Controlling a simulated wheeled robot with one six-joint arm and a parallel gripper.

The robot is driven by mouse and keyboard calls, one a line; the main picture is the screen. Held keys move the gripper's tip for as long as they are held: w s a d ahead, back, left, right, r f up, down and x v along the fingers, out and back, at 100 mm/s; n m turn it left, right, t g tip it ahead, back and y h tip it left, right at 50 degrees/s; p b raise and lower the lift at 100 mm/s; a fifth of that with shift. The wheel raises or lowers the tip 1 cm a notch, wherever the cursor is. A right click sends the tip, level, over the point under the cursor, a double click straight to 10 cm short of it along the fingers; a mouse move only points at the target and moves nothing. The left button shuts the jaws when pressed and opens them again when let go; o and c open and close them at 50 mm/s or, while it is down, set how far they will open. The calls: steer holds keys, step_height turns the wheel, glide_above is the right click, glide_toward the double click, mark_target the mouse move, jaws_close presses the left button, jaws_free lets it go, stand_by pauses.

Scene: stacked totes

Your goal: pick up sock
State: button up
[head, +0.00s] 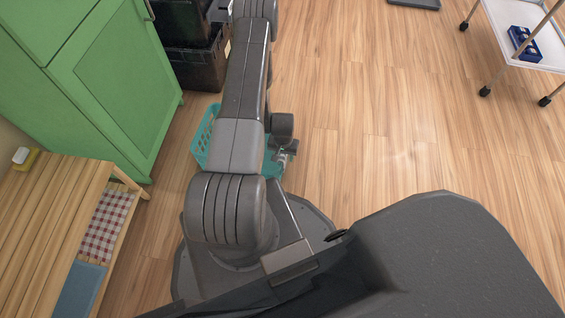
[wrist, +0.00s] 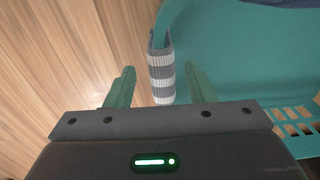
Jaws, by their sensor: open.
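A grey-and-white striped sock (wrist: 161,75) hangs over the rim of a teal basket in the wrist view. My gripper (wrist: 160,86) is open, with one green finger on each side of the sock's lower part. The left finger is over the floor side, and the right finger is against the teal background of the basket. I cannot tell whether either finger touches the sock. In the head view my arm hides the sock and most of the teal basket (head: 205,135); the basket also fills the right of the wrist view (wrist: 235,50).
A green cabinet (head: 115,90) and a slatted wooden bench (head: 45,205) stand at the left. Dark stacked totes (head: 197,68) are behind my arm. A white cart (head: 500,25) holding a blue item (head: 525,43) is at the upper right. The wooden floor (head: 370,130) between is clear.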

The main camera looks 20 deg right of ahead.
steer(key=f, duration=0.2)
steer(key=f+b, duration=0.1)
steer(key=f, duration=0.1)
steer(key=shift+a+f+b, duration=0.2)
steer(key=shift+f+b, duration=0.1)
steer(key=shift+f, duration=0.05)
steer(key=shift+r, duration=0.1)
steer(key=c, duration=1)
steer(key=shift+c, duration=0.2)
